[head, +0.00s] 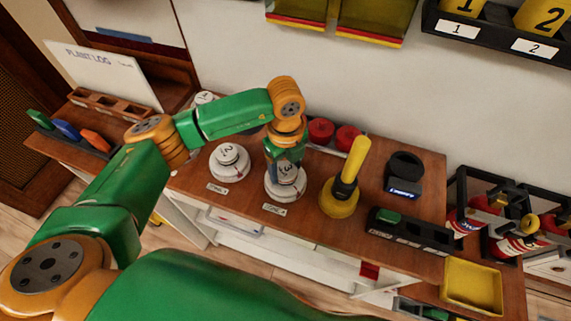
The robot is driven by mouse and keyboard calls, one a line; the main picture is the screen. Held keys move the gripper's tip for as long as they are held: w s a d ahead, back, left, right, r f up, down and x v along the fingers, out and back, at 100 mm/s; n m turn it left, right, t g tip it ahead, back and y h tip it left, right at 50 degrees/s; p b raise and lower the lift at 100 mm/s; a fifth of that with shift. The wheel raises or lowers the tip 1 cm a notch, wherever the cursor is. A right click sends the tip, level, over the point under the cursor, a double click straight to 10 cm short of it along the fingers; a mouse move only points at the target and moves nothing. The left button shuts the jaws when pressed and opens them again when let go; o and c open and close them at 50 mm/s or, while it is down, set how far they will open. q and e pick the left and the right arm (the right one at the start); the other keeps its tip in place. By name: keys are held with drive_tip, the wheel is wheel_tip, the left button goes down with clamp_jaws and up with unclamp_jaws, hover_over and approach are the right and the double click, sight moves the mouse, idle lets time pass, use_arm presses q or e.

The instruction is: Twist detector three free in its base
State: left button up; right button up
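Detector three (285,189) is a round white unit in its base, standing upright on the wooden bench, with a small label plate in front of it. My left gripper (286,165) points down from above, right at the top of this detector. Its fingers overlap the detector's upper part, and I cannot tell whether they are closed on it. The detector's far side is hidden behind the gripper. A similar white detector marked 2 (229,158) stands to its left. Another white unit (204,98) shows partly behind my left arm. My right gripper is not in view.
A yellow plunger-like tool (345,182) stands close on the right. Behind are red round items (321,130) and a dark device (404,170). A black tray (408,231) and a yellow bin (472,286) lie further right. A plant log board (101,73) stands at left.

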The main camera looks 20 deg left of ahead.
sight(286, 170)
use_arm(q)
drive_tip(key=c, duration=0.7)
drive_tip(key=shift+r+n+p, duration=0.1)
drive_tip(key=shift+n+p, duration=0.25)
drive_tip(key=shift+n, duration=0.45)
drive_tip(key=n+p, duration=0.1)
drive_tip(key=n, duration=0.2)
drive_tip(key=shift+n, duration=1)
drive_tip(key=o, duration=1.5)
wheel_tip(286, 170, up, 12)
drive_tip(key=shift+f, duration=0.15)
